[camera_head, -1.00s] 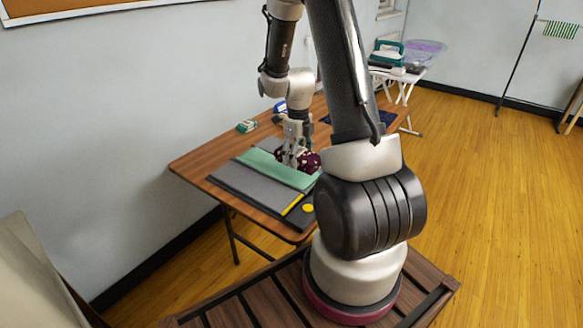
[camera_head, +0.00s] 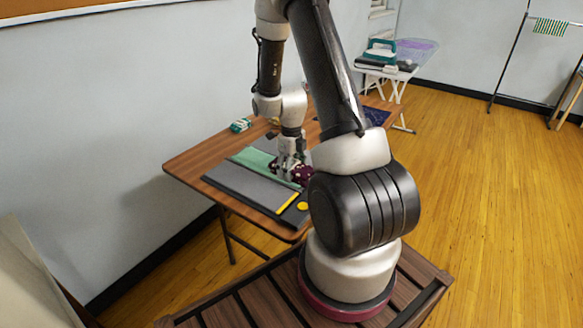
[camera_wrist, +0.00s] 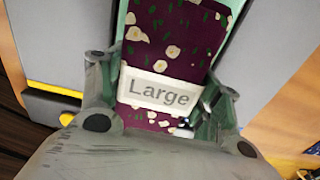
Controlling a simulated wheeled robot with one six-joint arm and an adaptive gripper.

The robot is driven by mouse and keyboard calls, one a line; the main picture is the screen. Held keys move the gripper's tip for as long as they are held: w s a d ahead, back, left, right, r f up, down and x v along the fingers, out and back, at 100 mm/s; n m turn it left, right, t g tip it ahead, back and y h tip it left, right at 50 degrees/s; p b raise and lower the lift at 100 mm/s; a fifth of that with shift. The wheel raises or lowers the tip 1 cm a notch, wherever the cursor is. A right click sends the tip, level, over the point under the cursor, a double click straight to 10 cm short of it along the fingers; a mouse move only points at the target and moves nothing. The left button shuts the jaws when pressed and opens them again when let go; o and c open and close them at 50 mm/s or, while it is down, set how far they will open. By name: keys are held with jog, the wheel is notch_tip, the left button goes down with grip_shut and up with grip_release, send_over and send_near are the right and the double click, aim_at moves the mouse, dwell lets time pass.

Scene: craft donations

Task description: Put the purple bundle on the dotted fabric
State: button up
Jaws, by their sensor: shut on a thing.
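The purple bundle (camera_head: 304,172) is a dark purple floral cloth with a white band reading "Large". My gripper (camera_head: 288,174) is shut on it, over the green strip and grey mat on the table. In the wrist view the bundle (camera_wrist: 180,38) sits between the two fingers of my gripper (camera_wrist: 163,92). I cannot tell whether the bundle touches the surface below. A dark blue fabric (camera_head: 377,116), likely the dotted one, lies at the table's far right end, partly behind my arm; its dots are too small to make out.
The wooden table (camera_head: 190,160) carries a grey cutting mat (camera_head: 240,185) with a green strip (camera_head: 252,158), a yellow disc (camera_head: 303,206) and a small green-and-white item (camera_head: 241,125). A white stand (camera_head: 392,72) with an iron is behind. My arm hides the table's right side.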

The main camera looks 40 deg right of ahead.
jog(key=shift+f, duration=0.25)
jog(key=shift+c, duration=0.7)
jog(key=o, duration=1.7)
jog(key=shift+r, duration=0.15)
notch_tip(320, 180, up, 21)
jog(key=s+a+n+t, duration=0.1)
jog(key=s+a+n, duration=0.2)
jog(key=n, duration=0.3)
jog(key=s+a+r+n+t, duration=0.1)
jog(key=s+a+r+n, duration=0.2)
jog(key=s+r+n, duration=0.3)
jog(key=s+a+r+n+t, duration=0.2)
jog(key=s+a+r+n, duration=0.2)
jog(key=s+n, duration=0.8)
notch_tip(320, 180, up, 2)
jog(key=n, duration=0.8)
jog(key=shift+s+a+r, duration=0.15)
jog(key=shift+s+r, duration=0.1)
jog(key=shift+s, duration=0.15)
